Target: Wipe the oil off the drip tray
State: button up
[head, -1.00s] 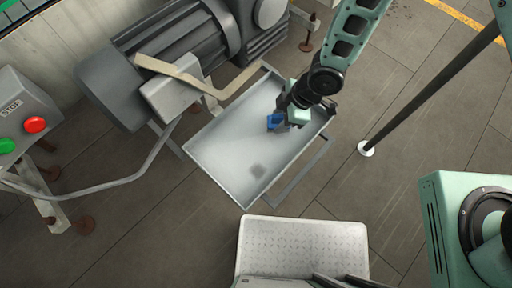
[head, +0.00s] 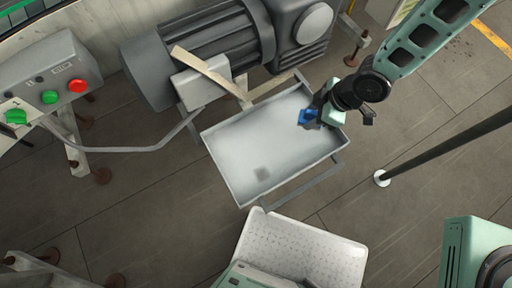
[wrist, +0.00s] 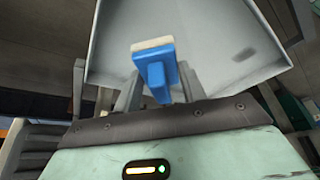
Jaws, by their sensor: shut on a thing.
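The drip tray (head: 225,140) is a shallow grey metal tray on a low frame below the motor. A dark smudge (head: 262,173) lies on its floor toward the near end; it also shows in the wrist view (wrist: 243,54). My gripper (head: 313,113) is over the tray's right end. It is shut on a blue wiper (wrist: 155,70) with a pale edge, which also shows in the head view (head: 307,117). In the wrist view the wiper sits between the two fingers, in front of the tray floor. I cannot tell whether its pale edge touches the tray.
A control box (head: 50,80) with green and red buttons is at left. A dark pole (head: 440,150) stands at right.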

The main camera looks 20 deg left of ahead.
jog(key=shift+r+p, duration=0.75)
jog(key=shift+r, duration=0.55)
